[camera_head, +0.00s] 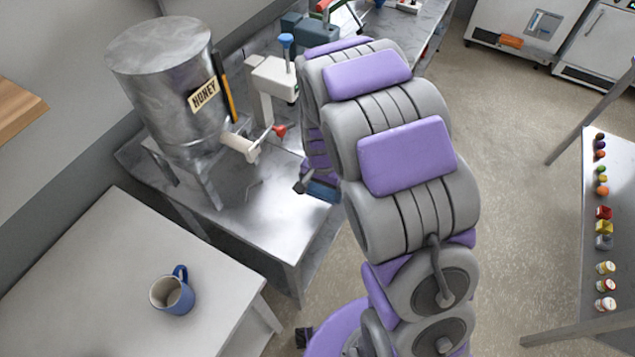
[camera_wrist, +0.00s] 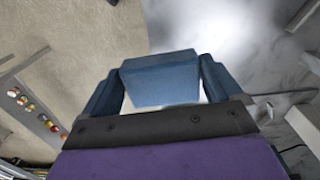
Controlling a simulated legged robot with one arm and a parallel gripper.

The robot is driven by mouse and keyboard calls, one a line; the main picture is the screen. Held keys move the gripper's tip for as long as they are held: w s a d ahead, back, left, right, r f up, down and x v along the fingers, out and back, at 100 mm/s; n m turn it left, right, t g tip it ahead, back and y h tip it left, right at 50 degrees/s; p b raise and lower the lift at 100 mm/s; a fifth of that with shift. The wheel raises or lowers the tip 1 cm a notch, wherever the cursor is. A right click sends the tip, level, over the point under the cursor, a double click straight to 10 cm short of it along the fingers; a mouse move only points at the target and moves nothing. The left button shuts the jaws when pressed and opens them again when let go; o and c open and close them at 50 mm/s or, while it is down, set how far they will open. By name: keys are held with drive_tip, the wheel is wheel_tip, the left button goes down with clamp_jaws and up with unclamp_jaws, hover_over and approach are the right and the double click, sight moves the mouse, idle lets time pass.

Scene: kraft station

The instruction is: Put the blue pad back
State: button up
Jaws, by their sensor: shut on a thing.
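In the wrist view, a flat blue block (camera_wrist: 158,84), which looks like the blue pad, sits between the two dark blue fingers of my gripper (camera_wrist: 160,72). My gripper is shut on it. In the head view, my gripper (camera_head: 320,188) shows as a small dark blue shape beside the right edge of the metal bench (camera_head: 265,225). My own arm hides part of it, and the pad cannot be told apart from the fingers there. In the wrist view, bright bench top lies to the right and speckled floor to the left.
A steel honey tank (camera_head: 165,85) with a red-handled tap (camera_head: 278,131) stands on the bench. A white device with a blue knob (camera_head: 287,42) stands behind my gripper. A blue mug (camera_head: 172,292) is on the white table (camera_head: 90,290). A right-hand table (camera_head: 615,255) holds several small items.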

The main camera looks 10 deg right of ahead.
sight(334, 205)
drive_tip(key=shift+m, duration=0.4)
drive_tip(key=s, duration=0.1)
drive_tip(key=s+d+f+b, duration=0.1)
drive_tip(key=s, duration=0.1)
drive_tip(key=s+d+b, duration=0.1)
drive_tip(key=shift+s+d+f, duration=0.15)
drive_tip(key=shift+d+f, duration=0.1)
drive_tip(key=shift+f, duration=0.15)
drive_tip(key=w, duration=0.4)
drive_tip(key=w+f+b, duration=0.1)
drive_tip(key=w, duration=0.4)
drive_tip(key=w+a+b, duration=0.1)
drive_tip(key=w, duration=0.4)
drive_tip(key=shift+w+f, duration=0.2)
drive_tip(key=shift+w+a, duration=0.15)
drive_tip(key=shift+w, duration=0.3)
drive_tip(key=shift+f+b, duration=0.8)
drive_tip(key=shift+f, duration=1.05)
drive_tip(key=shift+r, duration=0.15)
